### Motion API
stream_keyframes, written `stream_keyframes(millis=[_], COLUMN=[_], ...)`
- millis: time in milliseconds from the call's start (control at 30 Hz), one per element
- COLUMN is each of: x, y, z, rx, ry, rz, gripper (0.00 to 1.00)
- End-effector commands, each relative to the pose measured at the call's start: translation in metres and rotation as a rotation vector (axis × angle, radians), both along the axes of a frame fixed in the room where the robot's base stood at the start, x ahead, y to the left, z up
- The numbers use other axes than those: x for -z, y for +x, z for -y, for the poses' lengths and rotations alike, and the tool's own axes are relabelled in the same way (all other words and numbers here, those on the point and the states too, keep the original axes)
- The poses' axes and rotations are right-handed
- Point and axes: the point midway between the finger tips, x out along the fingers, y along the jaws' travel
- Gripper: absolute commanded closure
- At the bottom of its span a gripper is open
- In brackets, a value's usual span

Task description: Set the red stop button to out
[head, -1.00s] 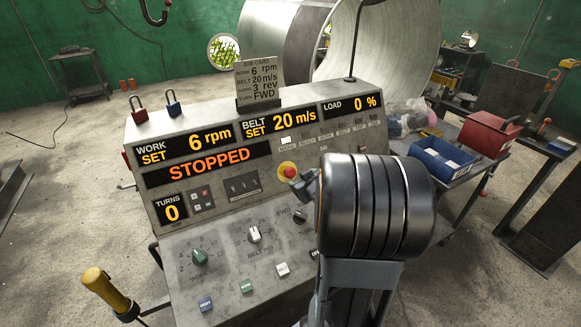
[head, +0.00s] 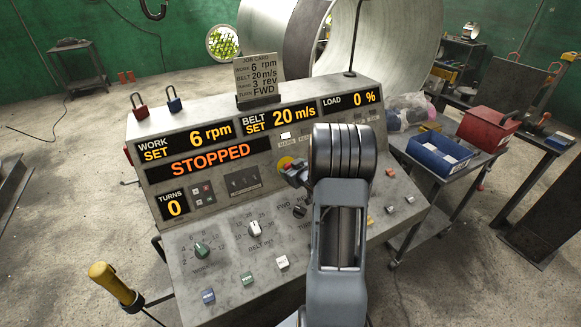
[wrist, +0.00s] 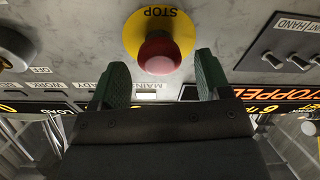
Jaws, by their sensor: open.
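The red stop button (wrist: 159,53) sits on a round yellow plate marked STOP (wrist: 152,24) in the wrist view. My gripper (wrist: 160,66) is open, with one dark green finger on each side of the button. I cannot tell whether the fingers touch it or how far they are from the panel. In the head view the yellow plate (head: 285,162) shows just left of my arm, and the gripper (head: 296,175) mostly hides the red button. I cannot tell whether the button is in or out.
The grey console (head: 215,240) has knobs, small coloured buttons and a display reading STOPPED (head: 211,160). In the wrist view, toggle switches (wrist: 290,60) lie right of the gripper and a dark round knob (wrist: 14,48) lies left. A job card (head: 258,78) stands on top.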

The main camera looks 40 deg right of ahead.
Motion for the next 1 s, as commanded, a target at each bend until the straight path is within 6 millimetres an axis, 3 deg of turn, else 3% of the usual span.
stream_keyframes(millis=[200,567,1000], x=[0.006,0.007,0.007], y=[0.016,0.019,0.019], z=[0.001,0.002,0.002], rx=[-0.001,0.000,0.000], ry=[0.000,-0.001,-0.001], rz=[-0.001,0.000,0.000], gripper=[0.30,0.30,0.70])
